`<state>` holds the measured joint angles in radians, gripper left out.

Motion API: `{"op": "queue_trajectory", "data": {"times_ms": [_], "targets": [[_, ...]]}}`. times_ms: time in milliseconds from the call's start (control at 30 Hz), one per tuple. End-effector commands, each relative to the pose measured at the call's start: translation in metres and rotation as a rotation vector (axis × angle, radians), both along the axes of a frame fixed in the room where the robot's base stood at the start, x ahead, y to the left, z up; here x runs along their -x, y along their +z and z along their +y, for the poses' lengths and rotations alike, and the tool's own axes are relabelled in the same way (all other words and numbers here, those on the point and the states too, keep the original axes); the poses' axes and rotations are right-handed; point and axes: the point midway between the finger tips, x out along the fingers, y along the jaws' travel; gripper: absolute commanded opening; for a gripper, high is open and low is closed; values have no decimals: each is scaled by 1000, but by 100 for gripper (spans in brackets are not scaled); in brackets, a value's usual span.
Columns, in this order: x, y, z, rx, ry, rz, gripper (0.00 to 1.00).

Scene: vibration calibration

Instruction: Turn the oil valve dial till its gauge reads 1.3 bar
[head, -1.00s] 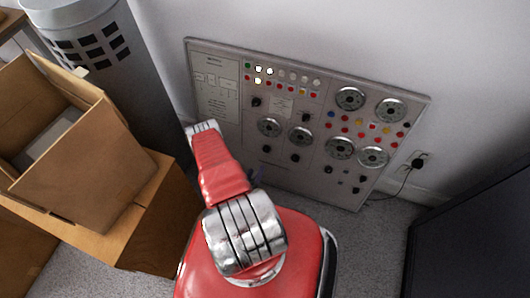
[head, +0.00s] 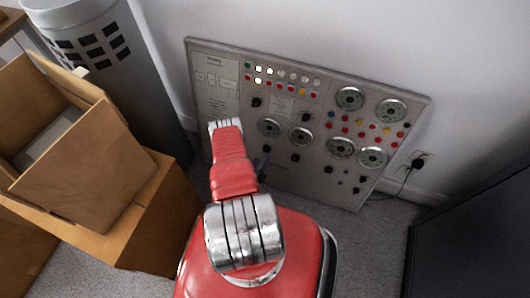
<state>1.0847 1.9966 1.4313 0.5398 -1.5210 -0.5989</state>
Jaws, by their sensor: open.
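A grey control panel (head: 310,185) leans against the wall. Black knobs sit below these two, a left one (head: 266,149) and a right one (head: 295,157). The labels and needles are too small to read, so I cannot tell which dial is the oil valve. My red arm reaches toward the panel's lower left.
Open cardboard boxes (head: 70,170) stand at the left. A grey perforated bin (head: 150,95) is behind them. A dark cabinet (head: 475,240) fills the lower right. A black plug and cable (head: 417,164) are on the wall right of the panel. Carpet (head: 370,250) is clear before the cabinet.

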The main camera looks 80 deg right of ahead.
Motion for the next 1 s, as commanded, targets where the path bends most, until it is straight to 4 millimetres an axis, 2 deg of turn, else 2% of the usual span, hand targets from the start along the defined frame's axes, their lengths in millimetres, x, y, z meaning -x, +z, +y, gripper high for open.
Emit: {"op": "queue_trajectory", "data": {"times_ms": [200, 400, 833, 1000], "targets": [[4, -9, -31, 1, -3, 0, 48], [5, -15, -51, 1, -1, 1, 48], [6, -18, -58, 0, -1, 1, 48], [6, -18, -58, 0, -1, 1, 36]]}}
